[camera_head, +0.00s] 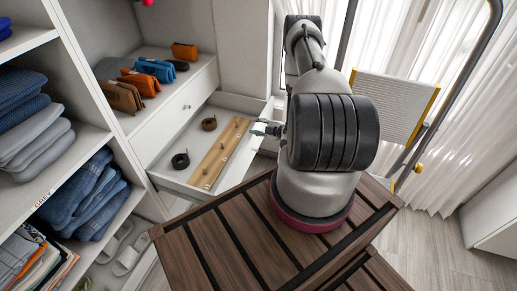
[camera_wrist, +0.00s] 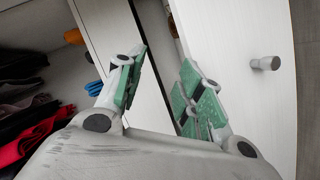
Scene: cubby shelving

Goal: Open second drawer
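A white panel with a grey knob (camera_wrist: 265,63) lies to the right of the fingers. Whether a finger touches the drawer cannot be told.
Orange, blue and brown wallets (camera_head: 145,83) lie on the shelf above the drawers. Folded jeans (camera_head: 85,195) and sweaters fill the left cubbies, with pale slippers (camera_head: 130,255) below. A step ladder (camera_head: 395,105) stands at the right by the curtains. Floor shows at right.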

